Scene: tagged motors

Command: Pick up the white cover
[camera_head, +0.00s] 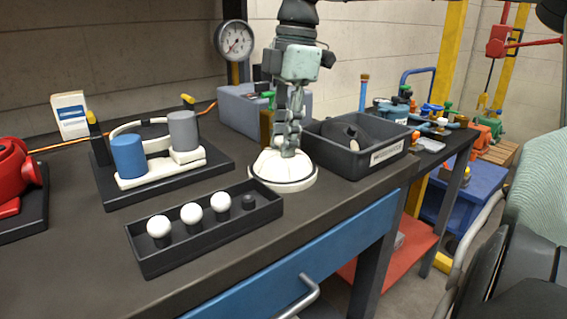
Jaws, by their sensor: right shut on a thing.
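The white cover (270,170) is a low dome with a dark line around its lower edge, near the middle of the dark workbench, just behind the right end of a black tray. My right gripper (289,152) comes down from above and is shut on the top of the cover. Its fingers hide part of the dome's top. The cover looks level and low over the bench; I cannot tell whether its underside touches the top. My left gripper is not in view.
A black tray (210,241) with three white balls stands in front. A dark grey bin (345,165) is close on the right. A motor stand (160,185) with blue and grey cylinders is left. A gauge (235,40) stands behind. The bench's front left is clear.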

